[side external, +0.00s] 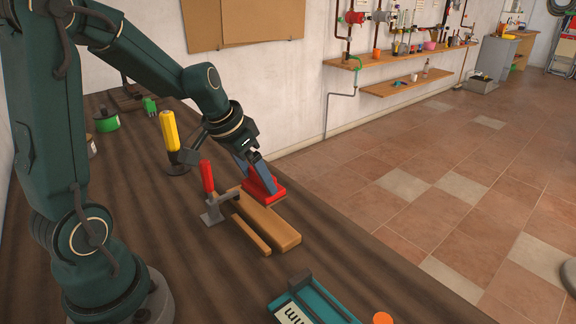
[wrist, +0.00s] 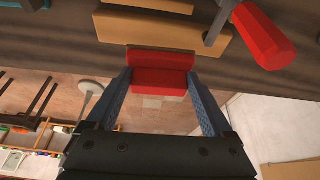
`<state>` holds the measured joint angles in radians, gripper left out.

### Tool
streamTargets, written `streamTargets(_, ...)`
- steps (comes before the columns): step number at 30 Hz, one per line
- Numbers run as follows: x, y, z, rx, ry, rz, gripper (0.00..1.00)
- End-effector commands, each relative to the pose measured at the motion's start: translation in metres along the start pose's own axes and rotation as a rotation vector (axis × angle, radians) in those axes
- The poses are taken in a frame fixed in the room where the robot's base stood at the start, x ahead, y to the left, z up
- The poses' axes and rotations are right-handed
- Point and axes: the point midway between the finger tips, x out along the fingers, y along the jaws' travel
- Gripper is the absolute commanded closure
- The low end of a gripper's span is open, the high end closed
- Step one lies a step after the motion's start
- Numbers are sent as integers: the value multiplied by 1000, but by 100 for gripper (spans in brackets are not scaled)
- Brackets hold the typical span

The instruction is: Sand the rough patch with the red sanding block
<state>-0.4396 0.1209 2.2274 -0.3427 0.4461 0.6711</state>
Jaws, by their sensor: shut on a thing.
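The red sanding block (side external: 264,190) is between the fingers of my gripper (side external: 257,178), close beside the far edge of a wooden board. The wrist view shows the red block (wrist: 160,75) pinched between the two blue fingers of my gripper (wrist: 160,88). The wooden board (side external: 268,222) lies on the dark workbench, and it also shows in the wrist view (wrist: 150,33). I cannot make out a rough patch on the board. I cannot tell whether the block touches the board or the bench.
A red-handled clamp (side external: 208,184) stands at the board's left end, with a thin wooden strip (side external: 250,229) along the near side. A yellow-handled tool (side external: 170,131) stands farther back. A teal tray (side external: 318,300) and an orange disc (side external: 383,318) are at the front. The bench right of the board is clear.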

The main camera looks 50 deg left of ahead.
Motion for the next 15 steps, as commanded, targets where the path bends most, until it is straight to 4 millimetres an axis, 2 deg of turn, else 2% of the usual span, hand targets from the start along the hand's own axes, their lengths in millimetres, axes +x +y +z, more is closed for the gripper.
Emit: streamTargets(15, -38, 1, -16, 3, -2, 1, 100)
